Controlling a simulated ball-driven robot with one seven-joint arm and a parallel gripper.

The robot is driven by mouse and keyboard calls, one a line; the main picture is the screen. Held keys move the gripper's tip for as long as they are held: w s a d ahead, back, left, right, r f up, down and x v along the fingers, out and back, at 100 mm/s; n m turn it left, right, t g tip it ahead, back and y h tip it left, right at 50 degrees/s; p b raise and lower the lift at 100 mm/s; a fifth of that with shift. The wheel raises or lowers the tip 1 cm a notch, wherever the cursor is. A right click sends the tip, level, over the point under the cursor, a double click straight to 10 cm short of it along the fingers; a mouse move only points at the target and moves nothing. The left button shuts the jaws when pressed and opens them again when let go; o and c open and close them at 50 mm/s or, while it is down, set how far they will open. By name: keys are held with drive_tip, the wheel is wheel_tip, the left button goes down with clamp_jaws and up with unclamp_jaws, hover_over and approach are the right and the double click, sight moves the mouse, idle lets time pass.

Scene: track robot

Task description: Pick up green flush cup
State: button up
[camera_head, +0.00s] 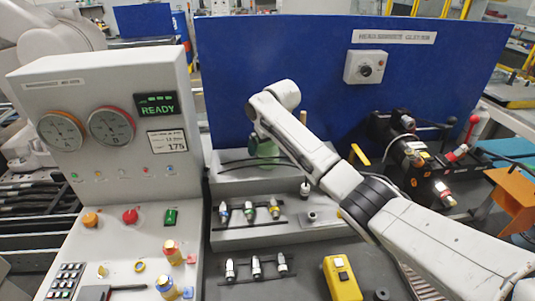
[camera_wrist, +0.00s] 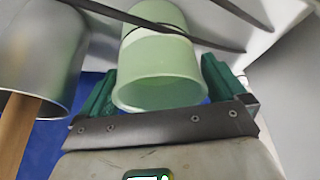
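A pale green cup (camera_wrist: 160,65) fills the middle of the wrist view, its open rim toward the camera. In the head view the green cup (camera_head: 266,149) is small, beside the blue panel and partly covered by my arm. My gripper (camera_wrist: 160,72) has its green fingers on either side of the cup, wide apart and very near its sides. Whether they touch it is hard to tell. A dark cable crosses the cup's upper part.
A metal cup-like piece with a wooden stick (camera_wrist: 35,60) is close left of the cup. Dark cables (camera_wrist: 255,12) run nearby. The blue panel (camera_head: 235,70) stands behind; a console with gauges (camera_head: 85,130) is at left. Small connectors (camera_head: 248,210) and a yellow box (camera_head: 341,277) are below.

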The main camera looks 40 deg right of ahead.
drive_tip(key=c, duration=0.8)
drive_tip(key=shift+r, duration=0.15)
